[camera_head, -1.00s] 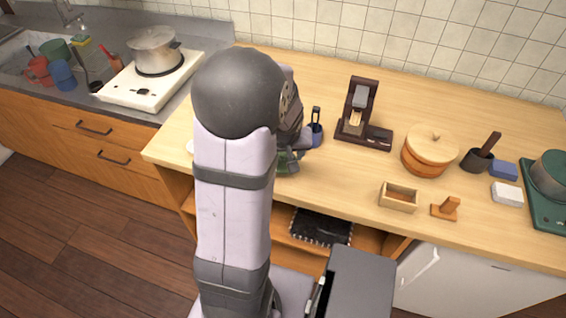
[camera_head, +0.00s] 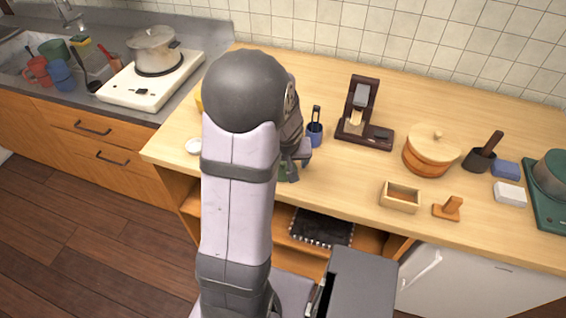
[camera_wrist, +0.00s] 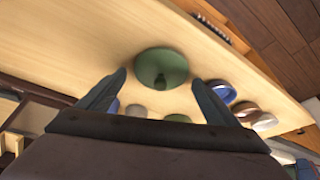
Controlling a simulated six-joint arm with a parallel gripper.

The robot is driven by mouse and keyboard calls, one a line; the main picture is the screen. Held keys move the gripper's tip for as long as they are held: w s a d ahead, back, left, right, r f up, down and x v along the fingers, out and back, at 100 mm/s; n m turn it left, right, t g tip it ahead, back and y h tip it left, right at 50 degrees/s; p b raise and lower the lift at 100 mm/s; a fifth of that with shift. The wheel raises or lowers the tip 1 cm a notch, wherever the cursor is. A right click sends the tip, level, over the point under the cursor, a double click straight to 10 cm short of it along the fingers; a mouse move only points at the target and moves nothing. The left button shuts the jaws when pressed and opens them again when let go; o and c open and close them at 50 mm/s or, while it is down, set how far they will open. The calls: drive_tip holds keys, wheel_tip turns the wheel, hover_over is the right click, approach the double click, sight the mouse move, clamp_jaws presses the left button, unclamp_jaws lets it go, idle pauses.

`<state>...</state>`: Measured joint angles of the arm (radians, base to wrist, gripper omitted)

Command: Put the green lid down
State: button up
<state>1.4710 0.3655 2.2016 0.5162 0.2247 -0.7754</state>
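The green lid (camera_wrist: 162,65) shows in the wrist view as a round dome with a dark knob, over the light wood counter. It appears to rest on the counter, a little beyond my fingertips. My gripper (camera_wrist: 157,85) is open, its two dark fingers wide apart with nothing between them. In the head view my gripper (camera_head: 297,168) is just above the counter, and a sliver of the green lid (camera_head: 283,174) shows beside it. My arm hides most of the lid there.
Blue (camera_wrist: 222,91) and brown-rimmed (camera_wrist: 246,111) bowls stand near the lid in the wrist view. A small wooden box (camera_head: 400,198) sits near the front edge.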

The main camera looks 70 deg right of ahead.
drive_tip(key=shift+r, duration=0.1)
drive_tip(key=shift+a+r+p, duration=0.1)
drive_tip(key=shift+r+p, duration=0.2)
drive_tip(key=shift+r, duration=0.2)
drive_tip(key=v, duration=1.1)
drive_tip(key=shift+a, duration=0.1)
drive_tip(key=w+a+f+n+y, duration=0.3)
drive_tip(key=w+a+n, duration=0.3)
drive_tip(key=w+a, duration=1.1)
drive_tip(key=a+f+n+g+y, duration=0.1)
drive_tip(key=a+f+n, duration=0.2)
drive_tip(key=a, duration=1.7)
drive_tip(key=n, duration=0.4)
drive_tip(key=shift+s+a+n+g, duration=0.2)
drive_tip(key=shift+a+n+g, duration=0.1)
drive_tip(key=shift+a+g, duration=0.1)
